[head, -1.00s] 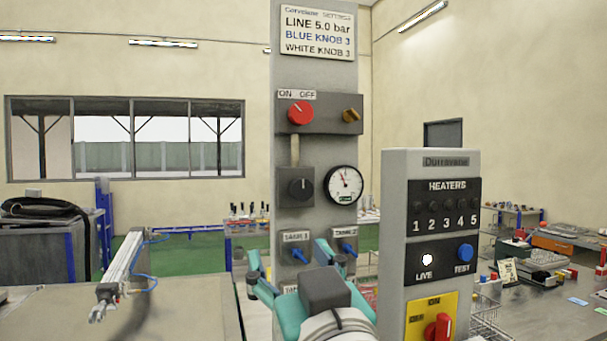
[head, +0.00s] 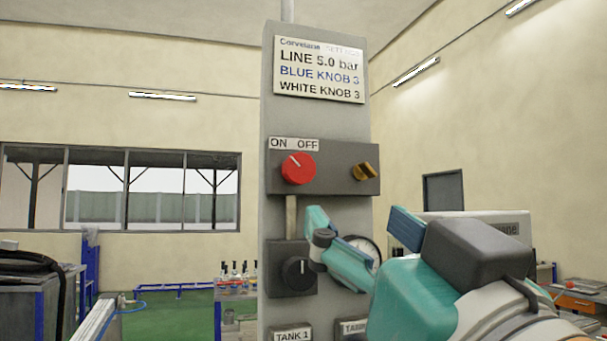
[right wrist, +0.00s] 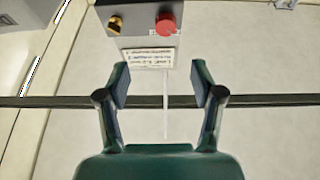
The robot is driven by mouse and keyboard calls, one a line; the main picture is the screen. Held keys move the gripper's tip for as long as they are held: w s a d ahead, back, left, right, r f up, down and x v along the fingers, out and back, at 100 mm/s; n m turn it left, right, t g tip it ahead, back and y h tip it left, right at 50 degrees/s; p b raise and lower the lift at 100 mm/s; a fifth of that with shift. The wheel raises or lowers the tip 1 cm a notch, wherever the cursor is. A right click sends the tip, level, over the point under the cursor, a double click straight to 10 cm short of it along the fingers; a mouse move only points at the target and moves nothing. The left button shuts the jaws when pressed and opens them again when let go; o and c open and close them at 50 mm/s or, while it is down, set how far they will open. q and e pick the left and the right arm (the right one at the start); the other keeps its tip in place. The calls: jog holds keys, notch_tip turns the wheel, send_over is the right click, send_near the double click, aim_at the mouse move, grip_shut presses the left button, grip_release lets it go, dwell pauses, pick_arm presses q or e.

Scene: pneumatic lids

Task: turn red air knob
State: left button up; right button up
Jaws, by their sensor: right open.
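The red knob (head: 298,168) sits on the dark box of the grey panel, under the ON and OFF labels (head: 293,144). Its white mark points up and left, towards ON. It also shows in the right wrist view (right wrist: 166,24), upside down near the top edge, beyond the fingers. My right gripper (head: 361,222) is open and empty, below and right of the red knob and apart from it. Its two open fingers also show in the right wrist view (right wrist: 161,88). My left gripper is out of view.
A brass knob (head: 364,172) sits right of the red one. A black knob (head: 298,272) sits below. The pressure gauge (head: 374,252) is partly hidden behind my right gripper. The settings plate (head: 318,70) is above. The heater box (head: 480,222) stands right, mostly hidden.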

aim_at(303, 175)
jog(key=p+x, duration=0.1)
jog(key=x, duration=0.4)
jog(key=p+x, duration=0.1)
jog(key=x, duration=0.4)
jog(key=a+p+x, duration=0.1)
jog(key=x, duration=0.5)
jog(key=shift+a+f+p, duration=0.1)
jog(key=shift+f+p, duration=0.05)
jog(key=shift+p, duration=0.15)
